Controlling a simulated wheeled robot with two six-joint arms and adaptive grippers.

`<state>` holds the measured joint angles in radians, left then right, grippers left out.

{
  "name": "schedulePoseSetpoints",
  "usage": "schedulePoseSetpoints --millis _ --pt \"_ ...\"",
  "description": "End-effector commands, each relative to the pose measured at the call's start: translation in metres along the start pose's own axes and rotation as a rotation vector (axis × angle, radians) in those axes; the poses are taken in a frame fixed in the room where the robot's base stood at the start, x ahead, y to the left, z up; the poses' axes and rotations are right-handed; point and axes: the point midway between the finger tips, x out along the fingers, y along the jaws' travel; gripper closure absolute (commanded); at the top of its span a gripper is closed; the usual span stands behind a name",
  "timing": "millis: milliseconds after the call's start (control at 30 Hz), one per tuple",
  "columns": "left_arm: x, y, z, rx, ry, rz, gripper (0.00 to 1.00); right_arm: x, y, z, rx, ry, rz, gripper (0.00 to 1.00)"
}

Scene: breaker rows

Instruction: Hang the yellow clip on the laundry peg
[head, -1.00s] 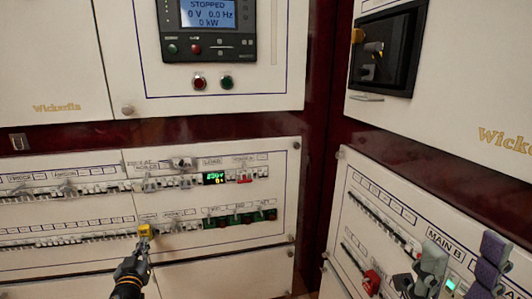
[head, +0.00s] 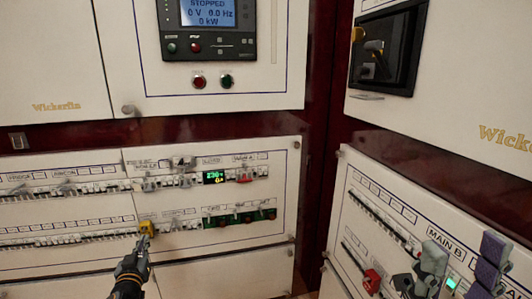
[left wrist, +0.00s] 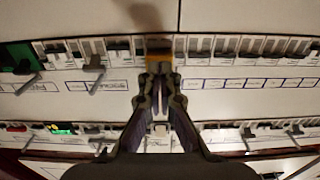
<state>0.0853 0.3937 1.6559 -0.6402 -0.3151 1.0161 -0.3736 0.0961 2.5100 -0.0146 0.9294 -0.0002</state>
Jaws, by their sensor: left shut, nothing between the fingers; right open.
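The yellow clip (head: 147,228) is on the lower breaker row of the left panel, near the row's middle. It also shows in the left wrist view (left wrist: 158,53), at the row just beyond my fingertips. My left gripper (head: 146,237) is shut and empty, pointing up at the clip from just below. In the left wrist view its fingertips (left wrist: 158,70) are close together; I cannot tell whether they touch the clip. My right gripper (head: 465,246) is open at the lower right, its two fingers apart. Labels are too small to tell which peg is the laundry peg.
Grey pegs stick out from the breaker rows, one (left wrist: 95,62) left of the clip in the left wrist view. A lit green display (head: 214,178) sits in the upper row. The right panel (head: 360,215) has a red switch (head: 371,280). Space before the left panel is open.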

Motion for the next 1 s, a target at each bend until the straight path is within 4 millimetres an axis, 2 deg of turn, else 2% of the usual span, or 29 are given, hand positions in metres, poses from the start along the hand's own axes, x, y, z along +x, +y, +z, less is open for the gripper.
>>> schedulePoseSetpoints --millis 500,800,867,1000 --pt "-0.047 0.000 0.001 0.003 -0.001 0.001 1.00 -0.011 -0.001 0.001 0.000 0.000 0.000 0.47" --pt "-0.056 0.000 0.001 0.002 -0.001 0.002 1.00 -0.011 -0.001 0.001 -0.001 -0.002 0.001 0.47" --pt "-0.063 0.000 0.001 0.004 -0.001 0.003 1.00 -0.011 -0.001 0.001 -0.001 -0.002 0.001 0.47" --pt "-0.096 0.001 0.002 0.007 -0.004 0.004 1.00 -0.011 -0.001 0.001 0.000 -0.001 0.000 0.47"
